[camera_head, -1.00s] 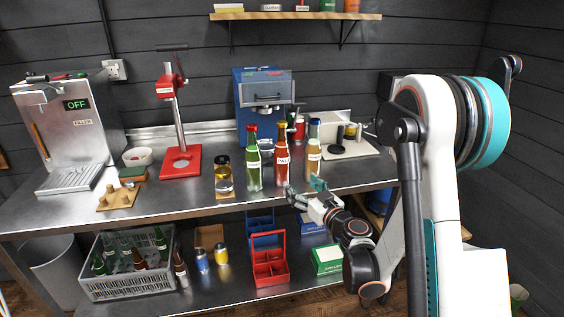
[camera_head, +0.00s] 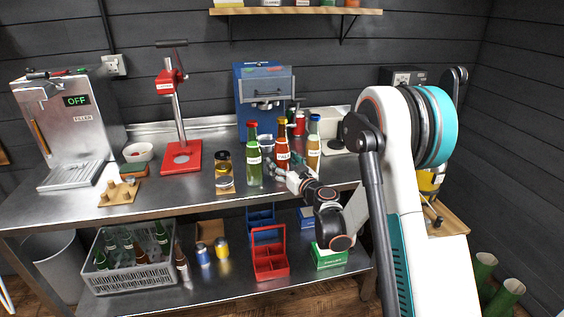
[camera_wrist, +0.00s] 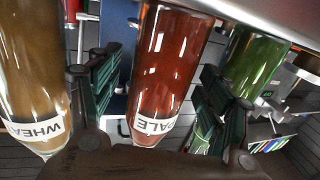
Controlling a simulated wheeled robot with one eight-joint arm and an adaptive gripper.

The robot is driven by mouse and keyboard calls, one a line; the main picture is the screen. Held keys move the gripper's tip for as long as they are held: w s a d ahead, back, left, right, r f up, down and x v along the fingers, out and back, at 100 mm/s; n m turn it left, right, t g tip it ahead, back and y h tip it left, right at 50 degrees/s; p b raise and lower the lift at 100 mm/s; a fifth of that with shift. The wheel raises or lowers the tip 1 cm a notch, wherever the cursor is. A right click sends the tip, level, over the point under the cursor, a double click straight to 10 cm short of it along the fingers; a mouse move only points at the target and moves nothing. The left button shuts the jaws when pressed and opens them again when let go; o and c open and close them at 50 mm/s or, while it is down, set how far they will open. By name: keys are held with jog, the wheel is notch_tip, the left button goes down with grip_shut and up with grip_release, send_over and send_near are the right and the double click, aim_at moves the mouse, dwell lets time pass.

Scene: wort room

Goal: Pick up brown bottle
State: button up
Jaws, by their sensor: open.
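In the wrist view the brown bottle (camera_wrist: 168,68) lies between the two open green-padded fingers of my gripper (camera_wrist: 155,95). Whether the pads touch the glass cannot be told. The WHEAT bottle (camera_wrist: 33,75) is just outside one finger, the green bottle (camera_wrist: 252,62) just outside the other. In the head view my gripper (camera_head: 280,172) is at the bottle's lower part and hides some of it.
A jar with a dark lid (camera_head: 223,172) stands left of the green bottle. A blue machine (camera_head: 265,92) stands behind. The red capper (camera_head: 180,155) and filler (camera_head: 68,125) are further left. The lower shelf holds a grey crate (camera_head: 130,278) and a red carrier (camera_head: 270,262).

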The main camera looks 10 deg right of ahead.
jog(key=shift+w+a, duration=0.15)
jog(key=shift+w, duration=0.25)
jog(key=c, duration=1.6)
